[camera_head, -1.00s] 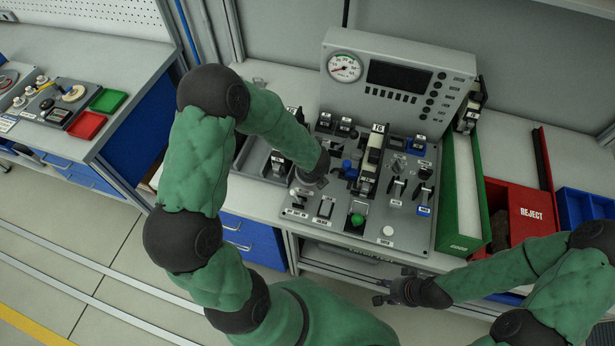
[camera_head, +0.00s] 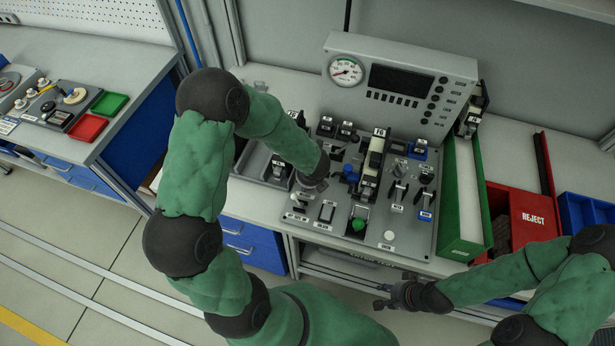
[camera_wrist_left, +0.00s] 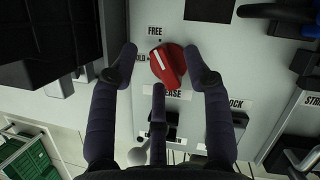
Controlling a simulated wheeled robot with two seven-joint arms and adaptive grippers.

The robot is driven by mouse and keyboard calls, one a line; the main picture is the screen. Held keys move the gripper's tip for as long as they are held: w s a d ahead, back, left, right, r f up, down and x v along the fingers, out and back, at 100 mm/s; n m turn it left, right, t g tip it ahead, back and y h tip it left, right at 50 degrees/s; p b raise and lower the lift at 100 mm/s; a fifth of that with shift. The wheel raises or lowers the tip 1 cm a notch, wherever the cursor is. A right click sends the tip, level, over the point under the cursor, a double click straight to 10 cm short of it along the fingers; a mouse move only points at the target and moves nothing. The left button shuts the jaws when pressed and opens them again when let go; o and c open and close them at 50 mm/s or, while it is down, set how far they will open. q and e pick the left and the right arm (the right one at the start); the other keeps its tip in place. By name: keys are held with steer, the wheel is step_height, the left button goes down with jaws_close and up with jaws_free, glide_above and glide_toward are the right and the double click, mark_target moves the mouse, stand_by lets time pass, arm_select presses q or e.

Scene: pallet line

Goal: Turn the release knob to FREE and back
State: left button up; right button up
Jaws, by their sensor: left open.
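The release knob (camera_wrist_left: 174,64) is red with a white pointer line and sits on a grey panel (camera_wrist_left: 210,42) in the left wrist view. The line slants up and left, toward the area between the HOLD label (camera_wrist_left: 140,60) and the FREE label (camera_wrist_left: 155,30). My left gripper (camera_wrist_left: 162,80) is open, with fingers on both sides of the knob and a third below it. I cannot tell whether the right finger touches it. In the head view my left wrist hides the knob. My right gripper (camera_head: 386,294) is open and empty, in front of the bench.
The console has a gauge (camera_head: 346,71), a dark screen (camera_head: 400,79) and several switches and levers. A green button (camera_head: 358,225) is near its front. A green-walled tray (camera_head: 447,195) and a red REJECT bin (camera_head: 533,215) stand to the right.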

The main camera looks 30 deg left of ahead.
arm_select(q)
steer(key=v, duration=1.2)
steer(key=shift+w+a, duration=0.1)
steer(key=shift+a, duration=0.05)
